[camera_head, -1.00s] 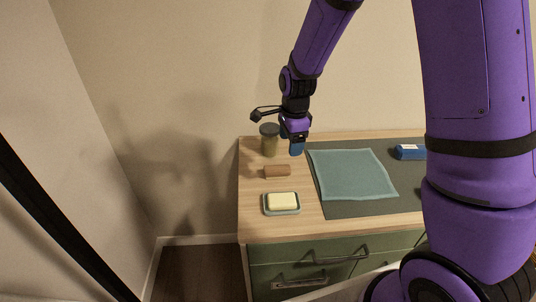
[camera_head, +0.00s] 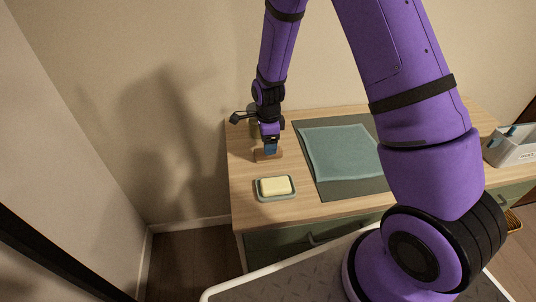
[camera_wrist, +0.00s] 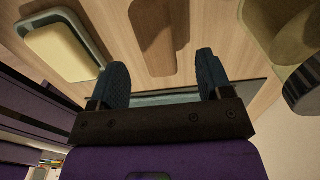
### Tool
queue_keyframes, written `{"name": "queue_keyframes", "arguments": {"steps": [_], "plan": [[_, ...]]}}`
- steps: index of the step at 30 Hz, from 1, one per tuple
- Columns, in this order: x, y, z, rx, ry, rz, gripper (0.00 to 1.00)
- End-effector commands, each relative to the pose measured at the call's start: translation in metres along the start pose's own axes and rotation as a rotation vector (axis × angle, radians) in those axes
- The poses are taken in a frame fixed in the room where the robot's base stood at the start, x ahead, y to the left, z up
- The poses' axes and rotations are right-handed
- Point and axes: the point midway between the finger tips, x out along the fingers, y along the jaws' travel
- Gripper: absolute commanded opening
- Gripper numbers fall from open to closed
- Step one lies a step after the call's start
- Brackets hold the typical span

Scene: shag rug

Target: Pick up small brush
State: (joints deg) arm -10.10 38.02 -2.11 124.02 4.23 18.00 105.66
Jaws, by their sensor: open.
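The small brush (camera_head: 266,156) is a brown, block-like piece lying on the wooden counter top, behind the soap dish. In the wrist view, the brush (camera_wrist: 153,35) lies ahead of the fingers, roughly in line with the gap. My gripper (camera_head: 271,147) is above the brush in the head view and partly covers it. I cannot tell whether a finger touches the brush.
A soap dish (camera_head: 261,196) with a yellow bar (camera_head: 275,186) sits in front of the brush. A lidded jar (camera_wrist: 304,85) stands close by, mostly hidden behind my arm in the head view. A teal cloth (camera_head: 340,152) on a dark mat lies right. A caddy (camera_head: 514,153) stands far right.

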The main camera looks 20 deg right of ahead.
Motion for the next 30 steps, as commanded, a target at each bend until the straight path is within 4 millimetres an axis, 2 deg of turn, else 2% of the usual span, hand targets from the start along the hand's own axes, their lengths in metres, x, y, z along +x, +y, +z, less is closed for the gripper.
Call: {"name": "queue_keyframes", "arguments": {"steps": [3,9,18,19,24,26,30], "plan": [[0.018,0.003,0.0,0.0,0.001,0.004,0.72],[0.04,0.003,0.0,0.0,0.001,0.001,0.72],[0.044,0.002,0.001,0.0,0.001,0.0,0.72],[0.043,0.002,0.001,0.0,0.001,0.0,0.7],[0.043,0.002,0.001,0.0,0.001,0.0,0.31],[0.043,0.002,0.001,0.0,0.001,0.0,0.19],[0.043,0.002,0.001,0.0,0.001,0.0,0.18]]}}
